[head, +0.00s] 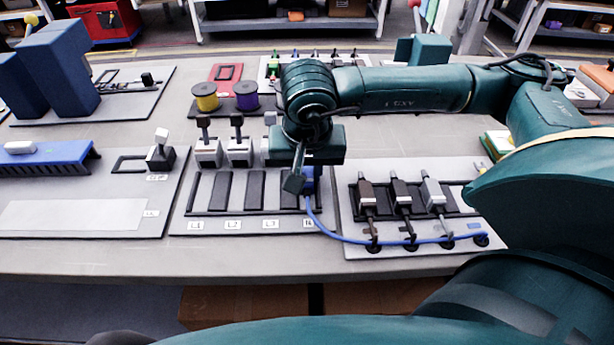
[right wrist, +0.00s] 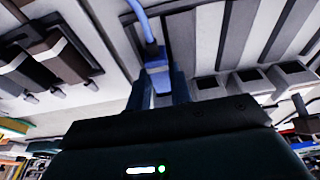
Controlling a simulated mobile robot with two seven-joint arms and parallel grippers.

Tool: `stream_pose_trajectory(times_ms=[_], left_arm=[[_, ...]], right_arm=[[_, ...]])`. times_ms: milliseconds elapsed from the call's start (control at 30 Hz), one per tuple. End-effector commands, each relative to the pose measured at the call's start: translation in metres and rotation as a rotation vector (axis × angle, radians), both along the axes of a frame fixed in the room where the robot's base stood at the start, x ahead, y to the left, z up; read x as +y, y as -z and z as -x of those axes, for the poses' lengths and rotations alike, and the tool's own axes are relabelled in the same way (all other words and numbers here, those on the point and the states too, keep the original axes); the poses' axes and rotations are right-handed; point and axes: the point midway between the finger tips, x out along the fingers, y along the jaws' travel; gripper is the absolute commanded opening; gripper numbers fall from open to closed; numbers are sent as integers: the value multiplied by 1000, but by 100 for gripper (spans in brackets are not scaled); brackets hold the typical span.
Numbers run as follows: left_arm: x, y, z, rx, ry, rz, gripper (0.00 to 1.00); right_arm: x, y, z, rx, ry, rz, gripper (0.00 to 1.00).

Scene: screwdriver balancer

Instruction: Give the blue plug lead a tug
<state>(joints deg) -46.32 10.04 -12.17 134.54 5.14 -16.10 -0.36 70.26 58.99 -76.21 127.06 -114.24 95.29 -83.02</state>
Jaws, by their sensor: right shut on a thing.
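The blue plug (head: 308,181) is at the rightmost channel of the grey lead board (head: 236,227), mostly hidden behind my right gripper (head: 300,182). In the right wrist view the blue plug (right wrist: 156,68) sits between the two fingers of my right gripper (right wrist: 159,88), which is shut on it. The blue lead (head: 345,239) leaves the plug and curves right, along the front of the neighbouring board, to a black holder at its right end. It also shows in the right wrist view (right wrist: 141,20). I cannot tell how deeply the plug is seated. My left gripper is out of view.
The neighbouring board (head: 350,215) carries brown, black and grey plugs (head: 401,190). White terminal blocks (head: 208,152) stand behind the channels, with yellow and purple spools (head: 246,96) farther back. A blue rack (head: 45,158) lies at left. The table's front strip is clear.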

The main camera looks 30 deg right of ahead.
Motion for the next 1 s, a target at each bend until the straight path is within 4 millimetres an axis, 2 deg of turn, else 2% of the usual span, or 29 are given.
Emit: stream_pose_trajectory(times_ms=[1000], left_arm=[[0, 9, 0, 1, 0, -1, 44]], right_arm=[[1, 2, 1, 7, -6, -2, 0]])
